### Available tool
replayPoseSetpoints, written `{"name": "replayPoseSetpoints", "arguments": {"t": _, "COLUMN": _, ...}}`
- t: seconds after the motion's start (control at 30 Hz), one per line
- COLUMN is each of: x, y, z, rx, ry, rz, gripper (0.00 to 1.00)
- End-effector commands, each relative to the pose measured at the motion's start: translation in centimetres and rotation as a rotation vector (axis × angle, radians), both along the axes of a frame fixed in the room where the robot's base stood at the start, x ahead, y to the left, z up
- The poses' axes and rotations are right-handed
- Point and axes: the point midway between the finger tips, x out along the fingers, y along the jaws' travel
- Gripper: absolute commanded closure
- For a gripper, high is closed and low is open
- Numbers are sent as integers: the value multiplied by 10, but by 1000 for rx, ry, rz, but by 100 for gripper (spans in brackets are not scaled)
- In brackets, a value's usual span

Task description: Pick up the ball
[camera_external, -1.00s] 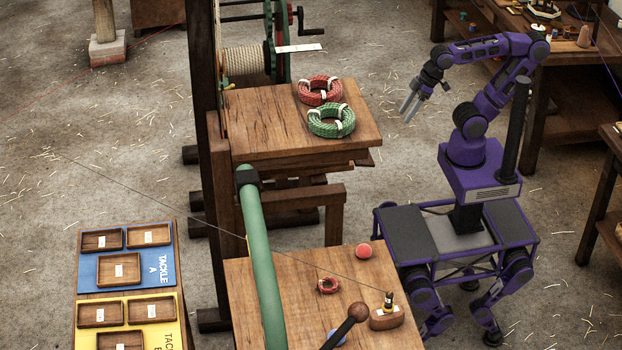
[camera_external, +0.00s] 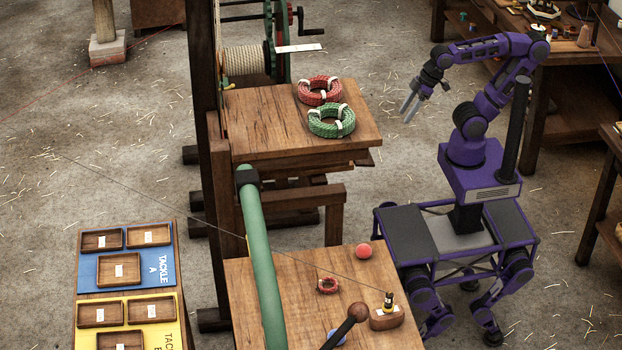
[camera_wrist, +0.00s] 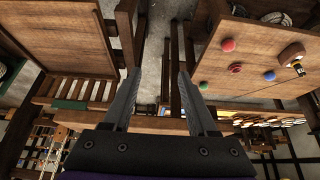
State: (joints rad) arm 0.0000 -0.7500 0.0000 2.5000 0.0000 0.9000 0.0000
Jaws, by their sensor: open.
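The ball (camera_external: 364,251) is red and rests near the back right edge of the lower wooden table (camera_external: 300,262). In the wrist view a red round thing (camera_wrist: 228,45), which looks like the ball, lies on the table to the right of my fingers. My gripper (camera_external: 410,107) is raised to the right of the upper wooden bench, well above and behind the ball, apart from it. In the wrist view my gripper (camera_wrist: 158,95) has its two fingers spread, with nothing between them.
Red and green rope coils (camera_external: 331,120) lie on the upper bench (camera_external: 262,125). A thin line slants overhead.

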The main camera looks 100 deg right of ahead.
Motion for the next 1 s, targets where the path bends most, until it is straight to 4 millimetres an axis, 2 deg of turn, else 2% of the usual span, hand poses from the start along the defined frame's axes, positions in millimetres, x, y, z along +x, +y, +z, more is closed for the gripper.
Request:
{"name": "replayPoseSetpoints", "arguments": {"t": 0.17, "x": 0, "y": 0, "z": 0, "rx": 0, "ry": 0, "rz": 0, "gripper": 42}}
{"name": "replayPoseSetpoints", "arguments": {"t": 0.3, "x": 0, "y": 0, "z": 0, "rx": 0, "ry": 0, "rz": 0, "gripper": 16}}
{"name": "replayPoseSetpoints", "arguments": {"t": 0.4, "x": 0, "y": 0, "z": 0, "rx": 0, "ry": 0, "rz": 0, "gripper": 1}}
{"name": "replayPoseSetpoints", "arguments": {"t": 0.67, "x": 1, "y": 0, "z": 1, "rx": 2, "ry": -2, "rz": 2, "gripper": 1}}
{"name": "replayPoseSetpoints", "arguments": {"t": 0.73, "x": 6, "y": 5, "z": 7, "rx": 24, "ry": -25, "rz": 19, "gripper": 1}}
{"name": "replayPoseSetpoints", "arguments": {"t": 0.8, "x": 18, "y": 13, "z": 22, "rx": 77, "ry": -80, "rz": 49, "gripper": 1}}
{"name": "replayPoseSetpoints", "arguments": {"t": 0.87, "x": 36, "y": 21, "z": 46, "rx": 174, "ry": -144, "rz": 37, "gripper": 1}}
{"name": "replayPoseSetpoints", "arguments": {"t": 0.97, "x": 73, "y": 25, "z": 108, "rx": 462, "ry": -241, "rz": -107, "gripper": 1}}
{"name": "replayPoseSetpoints", "arguments": {"t": 1.0, "x": 89, "y": 22, "z": 137, "rx": 599, "ry": -270, "rz": -178, "gripper": 1}}
